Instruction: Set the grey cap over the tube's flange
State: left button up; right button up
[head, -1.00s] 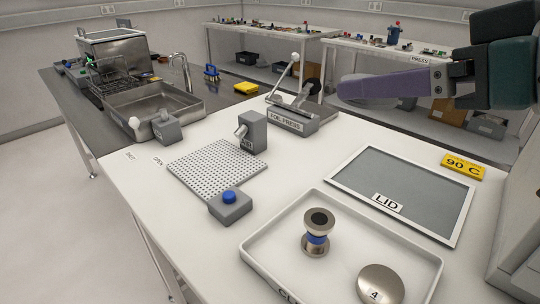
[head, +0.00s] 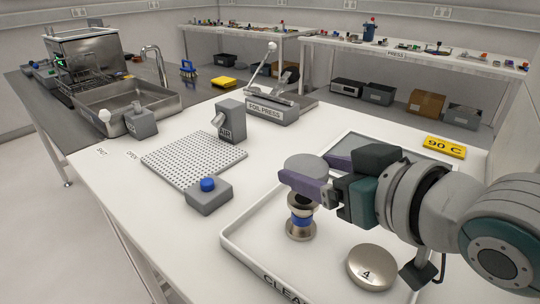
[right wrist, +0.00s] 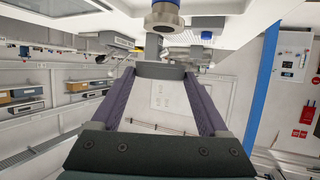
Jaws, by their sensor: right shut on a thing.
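My right gripper (head: 308,185) is shut on the grey cap (head: 305,164), a flat round disc held level above the tray. The steel tube (head: 300,231) with a blue band stands upright in the tray below, its upper flange partly hidden by my fingers. The cap is apart from the flange; I cannot tell how well they line up. In the right wrist view the cap (right wrist: 160,71) shows between the purple fingertips, with the tube's flange (right wrist: 164,20) beyond it at the top edge. My left gripper is not in view.
The white tray (head: 236,243) also holds a steel disc marked 4 (head: 371,268). The lid panel (head: 404,146) lies behind my right arm, near the yellow 90 C sign (head: 445,147). A blue-button box (head: 208,196), a perforated plate (head: 180,163) and the foil press (head: 272,112) stand to the left and behind.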

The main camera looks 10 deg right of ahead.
aim_at(313, 208)
notch_tip(313, 208, down, 4)
jog(key=shift+f+b, duration=0.1)
jog(key=shift+b, duration=0.45)
jog(key=shift+f+b, duration=0.3)
jog(key=shift+f, duration=0.25)
jog(key=o, duration=1.2)
